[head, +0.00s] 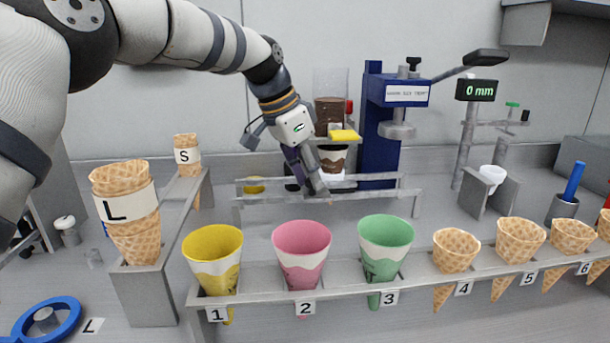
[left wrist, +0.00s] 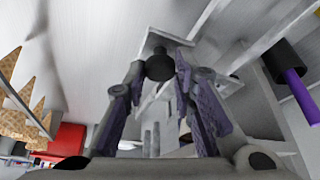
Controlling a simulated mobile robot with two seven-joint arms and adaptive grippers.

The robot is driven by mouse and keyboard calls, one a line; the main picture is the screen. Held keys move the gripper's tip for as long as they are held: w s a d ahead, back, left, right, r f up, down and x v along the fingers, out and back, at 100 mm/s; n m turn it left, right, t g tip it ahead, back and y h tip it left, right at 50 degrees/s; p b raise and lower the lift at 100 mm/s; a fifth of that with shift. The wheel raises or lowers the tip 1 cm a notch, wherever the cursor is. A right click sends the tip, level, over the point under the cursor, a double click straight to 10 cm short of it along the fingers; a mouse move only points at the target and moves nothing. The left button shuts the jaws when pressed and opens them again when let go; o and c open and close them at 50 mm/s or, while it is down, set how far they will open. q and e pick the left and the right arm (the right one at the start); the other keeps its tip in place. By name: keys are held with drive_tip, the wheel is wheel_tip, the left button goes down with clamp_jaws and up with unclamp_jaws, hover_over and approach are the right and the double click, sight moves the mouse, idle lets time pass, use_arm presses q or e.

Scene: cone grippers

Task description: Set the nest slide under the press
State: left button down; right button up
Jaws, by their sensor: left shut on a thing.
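The press (head: 378,120) is a blue frame with a label, a lever at the upper right and a grey round head (head: 397,130). Below and left of it, two grey rails run across the bench (head: 330,196). My left gripper (head: 318,188) reaches down to these rails, left of the press. In the left wrist view its fingers (left wrist: 160,85) are closed around a dark round knob (left wrist: 159,67), with a grey plate of what looks like the nest slide (left wrist: 160,42) beyond it. In the head view the gripper hides much of the slide. My right gripper is not in view.
A hopper with brown contents (head: 331,112) stands behind my gripper, with a yellow tab (head: 345,135) and a brown-and-white cup (head: 333,158) below. In front, a grey rack (head: 345,290) holds coloured cups and several cones. A cone stack marked L (head: 128,210) stands left.

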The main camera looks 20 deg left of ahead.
use_arm(q)
drive_tip(key=c, duration=1.3)
unclamp_jaws()
drive_tip(key=shift+f, duration=0.1)
drive_tip(key=shift+c, duration=0.2)
drive_tip(key=v, duration=1.2)
drive_tip(key=shift+w, duration=0.1)
